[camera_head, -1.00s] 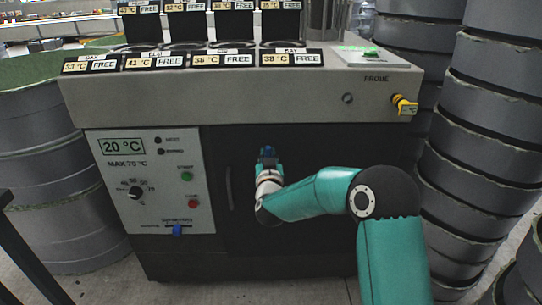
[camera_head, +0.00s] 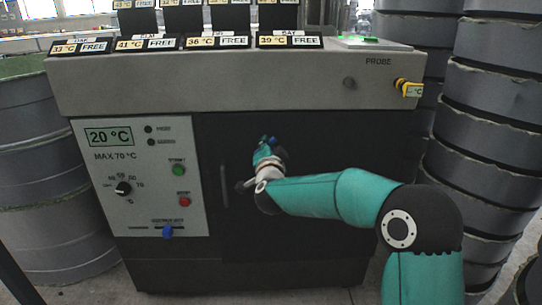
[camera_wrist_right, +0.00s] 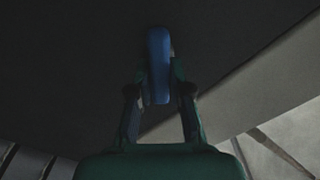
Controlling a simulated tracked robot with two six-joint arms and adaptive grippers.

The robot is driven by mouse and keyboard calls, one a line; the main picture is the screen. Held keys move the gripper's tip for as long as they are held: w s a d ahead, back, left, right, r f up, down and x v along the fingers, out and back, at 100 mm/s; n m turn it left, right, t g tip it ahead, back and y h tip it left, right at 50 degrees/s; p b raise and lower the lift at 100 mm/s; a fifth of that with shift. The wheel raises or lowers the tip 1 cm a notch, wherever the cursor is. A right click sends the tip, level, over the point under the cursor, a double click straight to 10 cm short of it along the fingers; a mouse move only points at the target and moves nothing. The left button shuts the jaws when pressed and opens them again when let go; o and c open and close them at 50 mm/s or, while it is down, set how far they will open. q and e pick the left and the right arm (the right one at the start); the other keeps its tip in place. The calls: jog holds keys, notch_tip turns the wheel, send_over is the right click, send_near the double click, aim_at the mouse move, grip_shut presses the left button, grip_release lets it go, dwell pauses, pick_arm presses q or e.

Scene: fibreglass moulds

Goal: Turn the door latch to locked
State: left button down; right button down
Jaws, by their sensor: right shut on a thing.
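The blue door latch (camera_wrist_right: 159,62) stands out from the dark oven door in the right wrist view, running up and down in that picture. My right gripper (camera_wrist_right: 158,88) has its two fingers on either side of the latch's lower part and is shut on it. In the head view the right gripper (camera_head: 265,149) is at the upper middle of the dark door (camera_head: 320,150), with only a small blue bit of the latch (camera_head: 264,140) showing. The fingers and wrist hide most of the latch and any lock marks. My left gripper is not in view.
Left of the door is a control panel (camera_head: 108,205) with a dial, green and red buttons and a blue slider (camera_head: 167,231). A dark vertical handle (camera_head: 224,186) is left of my wrist. A yellow probe (camera_head: 408,88) sits upper right. Stacked grey drums (camera_head: 495,100) stand close on the right.

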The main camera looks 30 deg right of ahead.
jog(key=m+b, duration=0.2)
jog(key=d+m+b, duration=0.1)
jog(key=m+b, duration=0.1)
jog(key=m, duration=0.1)
jog(key=shift+s+f, duration=0.2)
jog(key=shift+m+b, duration=1.5)
jog(key=shift+m, duration=0.3)
jog(key=c, duration=1.3)
grip_release()
jog(key=shift+c, duration=0.2)
jog(key=shift+o, duration=1.3)
jog(key=shift+w+f, duration=0.15)
jog(key=shift+a, duration=0.1)
